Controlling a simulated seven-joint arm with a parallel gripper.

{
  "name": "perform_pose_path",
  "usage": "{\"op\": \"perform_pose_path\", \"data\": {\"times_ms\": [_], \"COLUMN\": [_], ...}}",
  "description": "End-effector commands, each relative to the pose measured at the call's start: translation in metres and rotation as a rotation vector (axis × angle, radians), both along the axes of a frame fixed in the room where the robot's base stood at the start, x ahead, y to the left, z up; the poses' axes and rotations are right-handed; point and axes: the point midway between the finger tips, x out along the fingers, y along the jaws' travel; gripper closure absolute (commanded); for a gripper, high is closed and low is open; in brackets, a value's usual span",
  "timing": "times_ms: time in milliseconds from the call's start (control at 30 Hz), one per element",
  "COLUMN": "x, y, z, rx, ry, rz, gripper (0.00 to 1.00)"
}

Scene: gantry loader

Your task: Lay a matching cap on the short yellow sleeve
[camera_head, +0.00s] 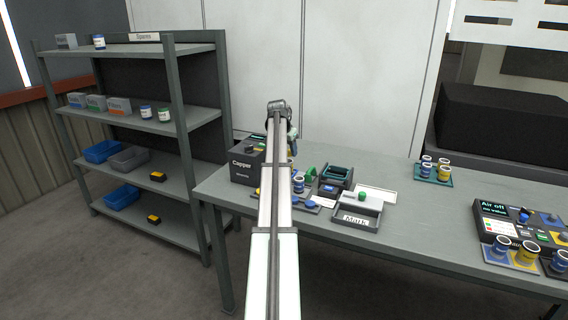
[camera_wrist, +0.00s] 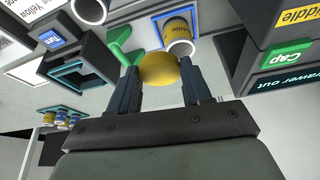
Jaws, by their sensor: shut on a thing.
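My gripper (camera_wrist: 158,72) is shut on a yellow cap (camera_wrist: 160,69), held between its fingertips in the wrist view. Just beyond the cap is a yellow sleeve (camera_wrist: 177,24) with a white rim, on a blue-edged spot. The cap is close to its rim; I cannot tell whether they touch. This sleeve's length is hard to judge. Other yellow sleeves stand in the green tray (camera_head: 434,181) and at the air panel's front (camera_head: 527,253).
The Capper box (camera_head: 247,165) stands left of my arm; its labelled panel (camera_wrist: 285,55) is close on the right in the wrist view. A Mark station (camera_head: 357,214) stands to the right. The table's middle right is clear.

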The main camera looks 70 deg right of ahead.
Motion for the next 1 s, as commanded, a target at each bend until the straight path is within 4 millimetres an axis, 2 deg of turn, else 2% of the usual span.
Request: {"op": "perform_pose_path", "data": {"times_ms": [33,100,300,667,1000], "x": [0.008,0.014,0.024,0.025,0.025], "y": [-0.019,-0.031,-0.050,-0.050,-0.050], "z": [0.004,0.007,0.012,0.006,-0.018], "rx": [0.000,-0.001,-0.005,-0.008,-0.008], "ry": [-0.001,-0.001,-0.003,0.002,0.002], "rz": [0.003,0.009,0.025,0.049,0.048], "gripper": [0.80,0.80,0.80,0.80,0.80]}}
